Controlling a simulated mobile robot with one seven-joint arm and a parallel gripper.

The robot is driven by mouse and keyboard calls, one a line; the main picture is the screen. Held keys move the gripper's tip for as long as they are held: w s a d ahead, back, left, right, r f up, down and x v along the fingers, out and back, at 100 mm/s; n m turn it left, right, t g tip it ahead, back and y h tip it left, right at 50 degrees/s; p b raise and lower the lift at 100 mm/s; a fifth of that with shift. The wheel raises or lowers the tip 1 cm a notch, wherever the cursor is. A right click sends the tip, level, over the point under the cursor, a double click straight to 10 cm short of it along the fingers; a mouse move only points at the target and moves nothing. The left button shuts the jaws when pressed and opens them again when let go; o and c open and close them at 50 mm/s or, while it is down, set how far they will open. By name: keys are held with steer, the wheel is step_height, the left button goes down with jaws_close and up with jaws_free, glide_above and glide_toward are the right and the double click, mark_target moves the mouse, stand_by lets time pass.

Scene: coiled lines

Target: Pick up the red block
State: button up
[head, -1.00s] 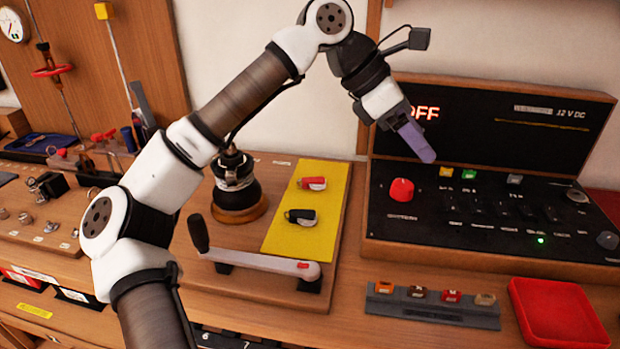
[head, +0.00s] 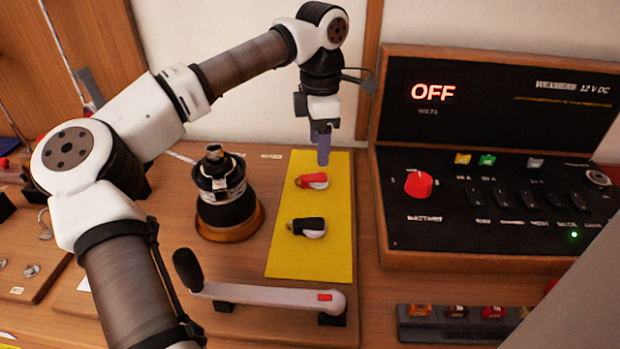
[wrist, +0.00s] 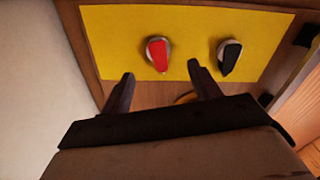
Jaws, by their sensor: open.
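A small red piece with a silver round end (head: 312,181) lies on the yellow panel (head: 340,245). It also shows in the wrist view (wrist: 158,54), just beyond and between my fingertips. I cannot tell that it is a plain block. My gripper (head: 323,158) points down over the far part of the yellow panel, close to the red piece. In the wrist view its two fingers (wrist: 161,72) are spread apart with nothing between them. A matching black piece (head: 307,227) lies nearer on the panel and shows right of the red one in the wrist view (wrist: 229,55).
A black device on a wooden base (head: 222,200) stands left of the panel. A crank handle (head: 255,292) lies in front. A black console (head: 490,205) with a red knob (head: 418,184) stands right. A rack (head: 450,325) of small coloured pieces, one red (head: 493,312), sits front right.

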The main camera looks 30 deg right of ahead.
mark_target(319, 176)
steer(key=shift+w+d+f+p, duration=0.1)
steer(key=shift+f+p, duration=0.65)
steer(key=shift+f, duration=3.25)
steer(key=c, duration=1.1)
steer(key=shift+r, duration=0.1)
